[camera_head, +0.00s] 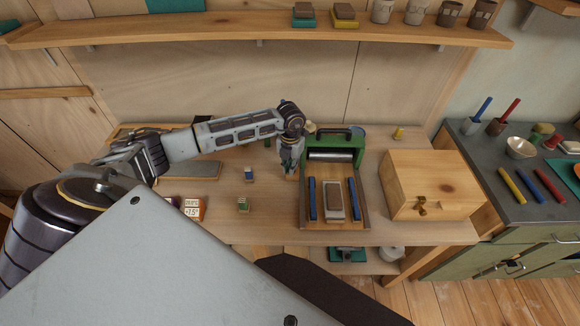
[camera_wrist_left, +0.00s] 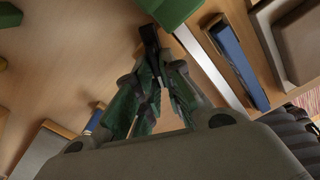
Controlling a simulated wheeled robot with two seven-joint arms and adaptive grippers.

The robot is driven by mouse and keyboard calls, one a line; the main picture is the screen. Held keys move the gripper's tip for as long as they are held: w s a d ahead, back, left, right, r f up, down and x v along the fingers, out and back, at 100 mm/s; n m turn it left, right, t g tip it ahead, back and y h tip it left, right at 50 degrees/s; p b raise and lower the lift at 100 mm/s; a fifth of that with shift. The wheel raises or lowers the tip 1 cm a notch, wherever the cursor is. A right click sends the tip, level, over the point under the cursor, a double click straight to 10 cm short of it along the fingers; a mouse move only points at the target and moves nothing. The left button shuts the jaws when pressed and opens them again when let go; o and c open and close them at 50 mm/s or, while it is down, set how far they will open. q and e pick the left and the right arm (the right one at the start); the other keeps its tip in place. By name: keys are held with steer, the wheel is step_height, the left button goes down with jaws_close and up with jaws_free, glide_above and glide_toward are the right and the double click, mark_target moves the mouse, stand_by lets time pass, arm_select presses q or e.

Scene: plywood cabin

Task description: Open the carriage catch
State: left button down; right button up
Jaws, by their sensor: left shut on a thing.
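A small press with a green frame (camera_head: 335,142) and a grey roller (camera_head: 330,155) stands on the wooden table. Its wooden bed (camera_head: 334,218) carries two blue bars and a pale block. My left gripper (camera_head: 291,172) points down at the left side of the press, by the green frame. In the left wrist view the fingers (camera_wrist_left: 158,72) are shut on a dark upright piece (camera_wrist_left: 149,38), which seems to be the carriage catch, beside the green frame (camera_wrist_left: 172,12). The fingers hide its lower part. My right gripper is not in view.
A wooden box (camera_head: 434,183) with a brass clasp stands right of the press. Small blocks (camera_head: 243,204) and an orange-white box (camera_head: 193,208) lie to the left. A shelf (camera_head: 260,32) runs along the wall above. A grey-topped bench (camera_head: 520,190) is at far right.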

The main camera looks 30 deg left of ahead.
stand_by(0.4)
arm_select(q)
steer(key=c, duration=1.5)
jaws_free()
steer(key=shift+c, duration=0.2)
step_height(320, 180, up, 12)
